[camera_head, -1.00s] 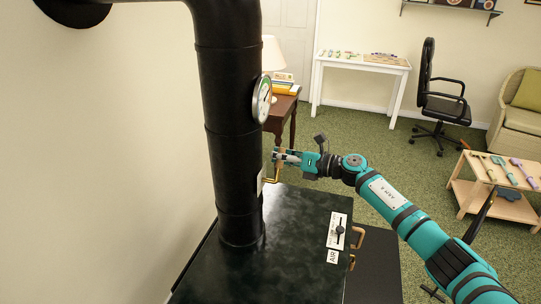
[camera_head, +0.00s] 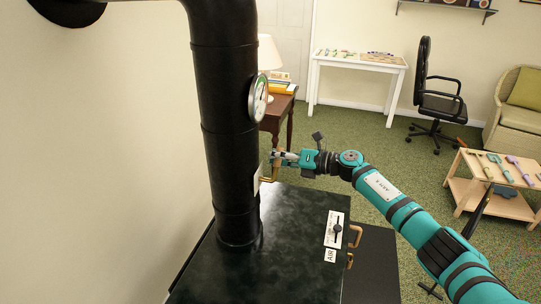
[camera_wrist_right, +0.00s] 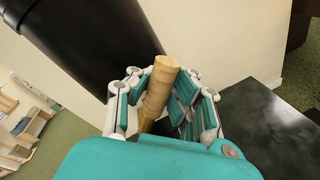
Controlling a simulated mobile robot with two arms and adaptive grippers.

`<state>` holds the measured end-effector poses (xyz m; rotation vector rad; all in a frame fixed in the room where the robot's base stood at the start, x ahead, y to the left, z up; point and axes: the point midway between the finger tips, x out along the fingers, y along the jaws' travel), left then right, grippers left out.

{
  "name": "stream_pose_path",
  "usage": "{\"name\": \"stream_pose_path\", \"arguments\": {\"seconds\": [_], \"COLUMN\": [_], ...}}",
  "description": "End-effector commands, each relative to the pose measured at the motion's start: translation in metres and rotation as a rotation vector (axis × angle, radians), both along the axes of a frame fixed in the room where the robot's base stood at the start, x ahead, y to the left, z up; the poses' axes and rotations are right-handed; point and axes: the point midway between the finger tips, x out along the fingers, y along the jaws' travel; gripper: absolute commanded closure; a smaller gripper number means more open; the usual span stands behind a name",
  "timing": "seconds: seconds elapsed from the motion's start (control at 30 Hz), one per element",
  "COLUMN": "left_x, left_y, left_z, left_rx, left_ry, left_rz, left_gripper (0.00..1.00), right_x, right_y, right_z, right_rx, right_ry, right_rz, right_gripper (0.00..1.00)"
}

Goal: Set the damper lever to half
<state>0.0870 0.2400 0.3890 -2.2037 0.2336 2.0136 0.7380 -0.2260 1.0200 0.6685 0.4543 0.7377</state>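The damper lever has a brass rod (camera_head: 268,181) coming from a pale plate (camera_head: 256,181) on the right side of the black stovepipe (camera_head: 227,140). Its wooden handle (camera_wrist_right: 160,88) stands between the fingers of my right gripper (camera_head: 278,159) in the right wrist view. My left gripper is not in view.
Below is the dark stove top (camera_head: 270,240) with an AIR slider plate (camera_head: 335,229) and brass handles on its right. A round gauge (camera_head: 258,98) sits on the pipe above my gripper. A wooden side table (camera_head: 281,115) with a lamp stands behind.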

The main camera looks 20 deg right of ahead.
Motion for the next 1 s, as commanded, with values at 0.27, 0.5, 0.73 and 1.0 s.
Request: {"name": "stream_pose_path", "arguments": {"seconds": [0.27,0.5,0.73,1.0], "left_x": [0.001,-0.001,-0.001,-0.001], "left_y": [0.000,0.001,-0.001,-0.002], "left_z": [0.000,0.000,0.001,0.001], "left_rx": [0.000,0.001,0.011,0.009], "left_ry": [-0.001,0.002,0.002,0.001], "left_rz": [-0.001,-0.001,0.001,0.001], "left_gripper": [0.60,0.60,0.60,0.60], "right_x": [0.000,0.000,-0.013,-0.055], "right_y": [0.000,0.000,-0.015,-0.055], "right_z": [-0.002,0.000,0.003,0.012], "right_rx": [-0.002,0.000,-0.002,-0.006], "right_ry": [0.002,-0.001,-0.002,-0.001], "right_rz": [-0.002,-0.002,-0.005,-0.006], "right_gripper": [0.57,0.56,0.56,0.56]}}
